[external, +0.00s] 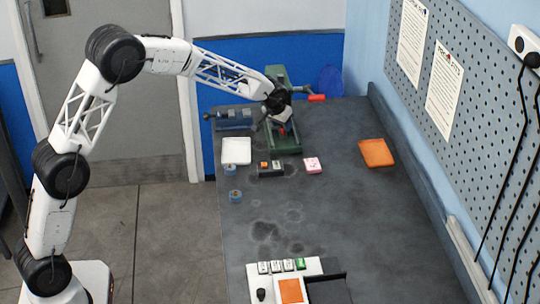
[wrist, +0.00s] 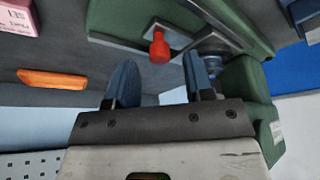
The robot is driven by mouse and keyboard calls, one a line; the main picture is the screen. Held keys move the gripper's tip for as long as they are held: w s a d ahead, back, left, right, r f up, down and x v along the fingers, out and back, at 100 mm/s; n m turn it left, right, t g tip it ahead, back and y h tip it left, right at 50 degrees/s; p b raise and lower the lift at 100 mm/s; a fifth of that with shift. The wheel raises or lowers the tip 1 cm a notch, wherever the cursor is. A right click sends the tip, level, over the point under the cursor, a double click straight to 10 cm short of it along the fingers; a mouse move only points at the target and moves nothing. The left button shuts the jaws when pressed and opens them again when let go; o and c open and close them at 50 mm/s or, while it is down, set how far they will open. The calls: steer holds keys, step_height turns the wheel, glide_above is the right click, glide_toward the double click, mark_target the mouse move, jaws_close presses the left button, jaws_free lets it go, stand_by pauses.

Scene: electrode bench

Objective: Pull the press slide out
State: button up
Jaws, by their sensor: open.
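The green press (external: 290,142) stands at the back of the bench, and it also shows in the wrist view (wrist: 112,20). Its slide appears as a flat grey metal plate (wrist: 178,34) with a red knob (wrist: 160,46) on its near end. The red knob also shows small in the external view (external: 282,131). My gripper (external: 281,119) is over the press, partly covering it. In the wrist view my gripper (wrist: 158,72) is open, with its two blue fingers apart. The knob lies just beyond the gap between them, and nothing is visibly held.
A white tray (external: 236,151) and a blue vise-like tool (external: 233,119) are left of the press. A pink box (external: 312,165) and a dark block (external: 270,170) are in front. An orange tray (external: 377,153) lies right. The bench middle is mostly clear.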

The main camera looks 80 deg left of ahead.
steer(key=shift+x, duration=1)
steer(key=shift+c, duration=0.5)
jaws_close()
